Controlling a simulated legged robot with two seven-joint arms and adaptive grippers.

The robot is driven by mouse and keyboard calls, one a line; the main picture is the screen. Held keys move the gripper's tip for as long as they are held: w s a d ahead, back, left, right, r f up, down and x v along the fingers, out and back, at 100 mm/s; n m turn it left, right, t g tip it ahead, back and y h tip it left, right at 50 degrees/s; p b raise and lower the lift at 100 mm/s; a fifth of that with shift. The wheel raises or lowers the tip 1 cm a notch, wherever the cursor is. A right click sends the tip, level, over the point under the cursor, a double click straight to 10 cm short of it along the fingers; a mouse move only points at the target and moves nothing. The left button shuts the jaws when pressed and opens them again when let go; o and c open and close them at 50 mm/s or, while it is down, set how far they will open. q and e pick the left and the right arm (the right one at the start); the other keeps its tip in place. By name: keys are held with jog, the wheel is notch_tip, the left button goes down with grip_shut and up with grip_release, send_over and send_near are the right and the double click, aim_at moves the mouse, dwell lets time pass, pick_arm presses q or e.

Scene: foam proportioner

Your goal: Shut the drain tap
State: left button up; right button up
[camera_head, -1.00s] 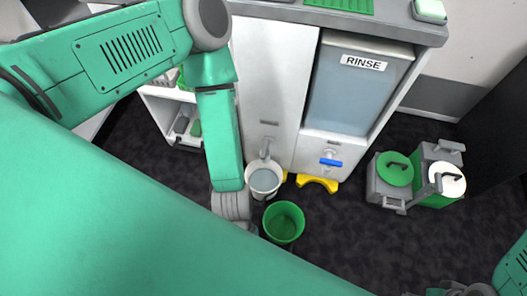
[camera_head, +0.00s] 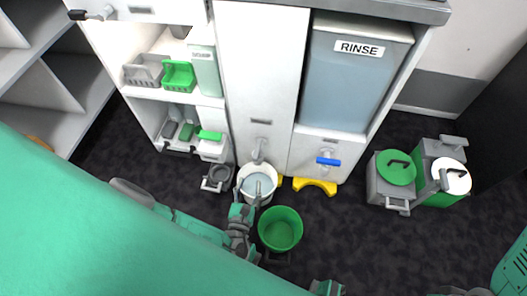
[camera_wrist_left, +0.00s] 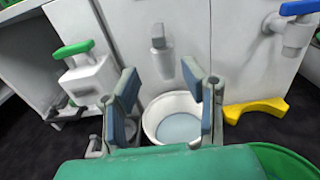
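Three taps show. A grey tap (camera_head: 258,151) is on the white panel above a white bucket (camera_head: 242,181); it is also in the left wrist view (camera_wrist_left: 161,52). A tap with a blue lever (camera_head: 328,161) sits below the RINSE tank, its lever sideways. A green-levered fitting (camera_head: 210,136) is on the left; its lever also lies sideways in the wrist view (camera_wrist_left: 73,49). I cannot tell which is the drain tap. My left gripper (camera_head: 248,207) is open and empty at the white bucket, its fingers (camera_wrist_left: 160,82) apart below the grey tap. My right gripper (camera_head: 462,290) is barely visible at the bottom edge.
A green bucket (camera_head: 281,229) stands on the floor beside my left gripper. Yellow feet (camera_head: 316,186) stick out under the cabinet. Grey and green canisters (camera_head: 396,172) stand at right. Shelves with green and grey baskets (camera_head: 178,75) are at left. Dark floor is clear at lower right.

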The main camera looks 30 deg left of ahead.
aim_at(260, 141)
pick_arm(q)
jog(key=b+x, duration=0.4)
jog(key=x, duration=0.9)
jog(key=shift+w+a, duration=0.2)
jog(key=shift+w, duration=0.15)
grip_shut()
